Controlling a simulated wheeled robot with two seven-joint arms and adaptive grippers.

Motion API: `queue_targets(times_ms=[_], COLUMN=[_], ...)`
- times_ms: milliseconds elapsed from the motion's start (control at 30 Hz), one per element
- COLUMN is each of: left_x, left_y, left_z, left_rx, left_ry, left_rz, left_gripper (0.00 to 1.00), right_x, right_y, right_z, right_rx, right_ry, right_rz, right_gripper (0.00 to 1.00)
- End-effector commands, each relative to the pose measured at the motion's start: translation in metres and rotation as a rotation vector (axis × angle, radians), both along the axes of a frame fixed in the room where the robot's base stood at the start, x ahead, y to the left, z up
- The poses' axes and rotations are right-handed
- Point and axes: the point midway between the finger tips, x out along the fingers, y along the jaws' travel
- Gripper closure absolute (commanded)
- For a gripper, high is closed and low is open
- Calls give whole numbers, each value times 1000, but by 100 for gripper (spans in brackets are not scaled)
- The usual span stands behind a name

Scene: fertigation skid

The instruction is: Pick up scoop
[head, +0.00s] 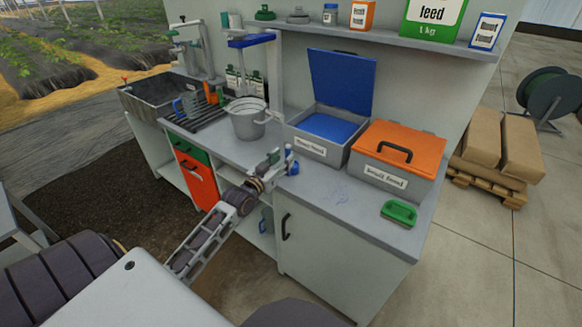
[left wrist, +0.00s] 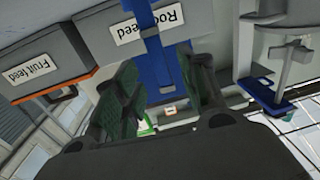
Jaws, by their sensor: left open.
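A small blue item (head: 291,160), which seems to be the scoop, is on the counter in front of the root feed bin. Its full shape is hard to tell. My left gripper (head: 273,162) is open right beside it, low over the counter's front edge. In the left wrist view, a blue upright part (left wrist: 152,45) crosses in front of the root feed label, between the two open fingers of my left gripper (left wrist: 165,95). I cannot tell whether the fingers touch it. My right gripper is not in view.
The grey root feed bin (head: 318,150) has its blue lid (head: 341,82) raised. The fruit feed bin (head: 385,183) has a closed orange lid. A green brush-like item (head: 398,213) lies at the counter's right front. A metal bucket (head: 248,122) stands left of my gripper.

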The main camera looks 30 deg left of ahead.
Motion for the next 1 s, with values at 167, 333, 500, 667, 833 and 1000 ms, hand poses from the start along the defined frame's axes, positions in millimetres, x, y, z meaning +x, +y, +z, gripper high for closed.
queue_targets(times_ms=[167, 333, 500, 667, 833, 1000], left_x=[9, 21, 34, 44, 49, 50], left_y=[0, 1, 1, 1, 1, 1], left_z=[2, 3, 4, 4, 3, 3], left_rx=[0, 1, 0, -1, 0, 0], left_ry=[-2, -2, -1, -1, 0, 0], left_rz=[0, 0, 0, 0, 1, 1], left_gripper=[59, 59, 59, 59, 59, 59], right_x=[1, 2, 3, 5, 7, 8], right_y=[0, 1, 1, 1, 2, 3], right_z=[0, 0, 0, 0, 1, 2], right_rx=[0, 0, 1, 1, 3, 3], right_ry=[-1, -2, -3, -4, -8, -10], right_rz=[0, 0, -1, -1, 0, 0], right_gripper=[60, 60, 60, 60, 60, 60])
